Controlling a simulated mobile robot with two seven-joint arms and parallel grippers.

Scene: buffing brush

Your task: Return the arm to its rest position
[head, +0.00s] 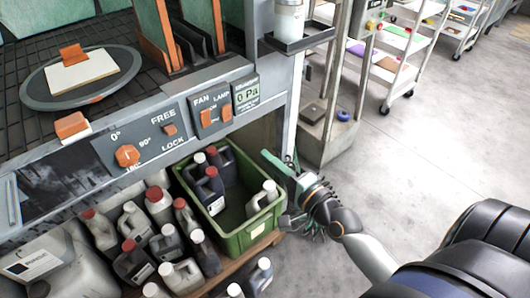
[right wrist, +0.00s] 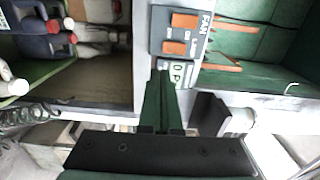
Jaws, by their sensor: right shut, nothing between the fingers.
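My right arm (head: 365,255) reaches in from the lower right in the head view. Its gripper (head: 272,162) is beside the right end of the green crate, below the bench's front panel. In the right wrist view, its dark green fingers (right wrist: 163,105) are together with nothing between them. They point toward the panel with the FAN label. My left gripper is not in view. A pale flat block with an orange grip (head: 82,72) rests on a round grey disc (head: 45,97) on the bench at upper left.
The green crate (head: 252,232) holds several bottles and stands on a low shelf among more jugs (head: 135,262). The control panel (head: 185,125) overhangs them. A grey post (head: 292,110) stands close to the gripper. A wheeled rack (head: 395,75) is farther back. The floor (head: 450,130) at right is clear.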

